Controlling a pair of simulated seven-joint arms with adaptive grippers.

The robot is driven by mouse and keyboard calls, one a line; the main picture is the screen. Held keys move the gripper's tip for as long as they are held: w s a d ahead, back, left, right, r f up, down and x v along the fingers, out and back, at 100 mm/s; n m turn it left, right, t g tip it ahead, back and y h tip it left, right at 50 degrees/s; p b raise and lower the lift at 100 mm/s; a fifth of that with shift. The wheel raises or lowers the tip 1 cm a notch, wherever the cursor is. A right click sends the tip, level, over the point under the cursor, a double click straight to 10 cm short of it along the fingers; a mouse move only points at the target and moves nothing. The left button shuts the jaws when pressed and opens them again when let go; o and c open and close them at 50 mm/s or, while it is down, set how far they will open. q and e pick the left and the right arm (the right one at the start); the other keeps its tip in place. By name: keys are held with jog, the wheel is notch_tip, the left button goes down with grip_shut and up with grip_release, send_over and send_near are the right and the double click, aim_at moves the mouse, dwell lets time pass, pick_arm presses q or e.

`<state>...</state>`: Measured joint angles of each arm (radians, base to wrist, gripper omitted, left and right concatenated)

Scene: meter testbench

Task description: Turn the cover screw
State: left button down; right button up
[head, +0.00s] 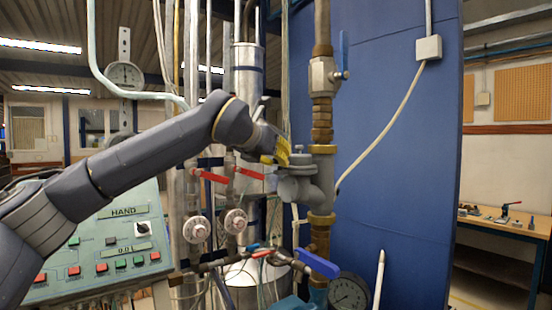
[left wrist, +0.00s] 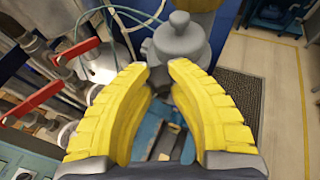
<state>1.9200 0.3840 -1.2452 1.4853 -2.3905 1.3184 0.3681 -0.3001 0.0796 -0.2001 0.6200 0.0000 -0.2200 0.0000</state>
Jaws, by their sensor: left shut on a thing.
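A grey metal fitting (head: 303,188) with a round flanged cover and a small knob on top (head: 299,149) sits on the brass pipe, at the centre of the head view. The fitting and its knob (left wrist: 180,20) also show at the top of the left wrist view. My left gripper (head: 284,150) reaches in from the left, its yellow fingers at the cover's left side. In the left wrist view, its fingertips (left wrist: 163,68) are close together, with grey metal behind and between them. It is shut on part of the fitting; the fingers hide which part. My right gripper is not visible.
Red levers (head: 250,173) and round flow dials (head: 235,221) stand below my left arm. A blue lever (head: 317,264) and a pressure gauge (head: 348,293) are lower down. A control panel (head: 105,245) is at left. A blue wall panel (head: 400,190) stands behind the pipe.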

pick_arm(q)
jog(key=shift+n+y, duration=0.4)
jog(key=c, duration=1.1)
grip_release()
jog(key=shift+d, duration=0.1)
jog(key=shift+o, duration=0.2)
jog(key=v, duration=1.1)
jog(key=shift+s, duration=0.45)
jog(key=shift+r, duration=0.1)
